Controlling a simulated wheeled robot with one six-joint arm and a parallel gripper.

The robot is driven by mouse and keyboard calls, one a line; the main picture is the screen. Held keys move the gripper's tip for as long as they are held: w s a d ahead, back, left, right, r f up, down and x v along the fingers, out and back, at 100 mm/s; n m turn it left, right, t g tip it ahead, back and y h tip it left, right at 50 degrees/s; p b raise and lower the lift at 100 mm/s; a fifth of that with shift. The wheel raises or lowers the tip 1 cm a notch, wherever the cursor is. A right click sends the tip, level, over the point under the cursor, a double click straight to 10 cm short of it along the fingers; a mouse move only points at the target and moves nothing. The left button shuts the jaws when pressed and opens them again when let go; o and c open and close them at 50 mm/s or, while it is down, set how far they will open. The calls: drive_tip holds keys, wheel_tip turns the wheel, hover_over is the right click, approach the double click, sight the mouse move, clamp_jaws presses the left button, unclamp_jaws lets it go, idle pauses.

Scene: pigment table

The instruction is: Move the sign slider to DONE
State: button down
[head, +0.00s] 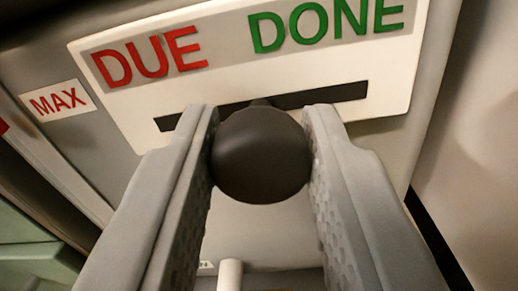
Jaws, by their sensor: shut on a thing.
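The sign (225,60) is a pale plate with red DUE letters (150,55) at left and green DONE letters (325,23) at right. A dark horizontal slot (340,92) runs below the words. The slider's round black knob (260,160) stands out from the slot, near the middle of its length. My gripper (261,150) is shut on the knob, with one grey finger on its left side and one on its right. The fingers and knob hide part of the slot.
A MAX label (58,102) in red is on the panel left of the sign. A white cylindrical piece (230,275) shows below the knob, between my fingers. A green surface (35,255) lies at lower left. The pale area right of the panel looks clear.

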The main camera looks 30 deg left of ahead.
drive_tip(key=c, duration=1.2)
unclamp_jaws()
drive_tip(key=shift+o, duration=0.2)
drive_tip(key=v, duration=1.7)
drive_tip(key=shift+s, duration=0.15)
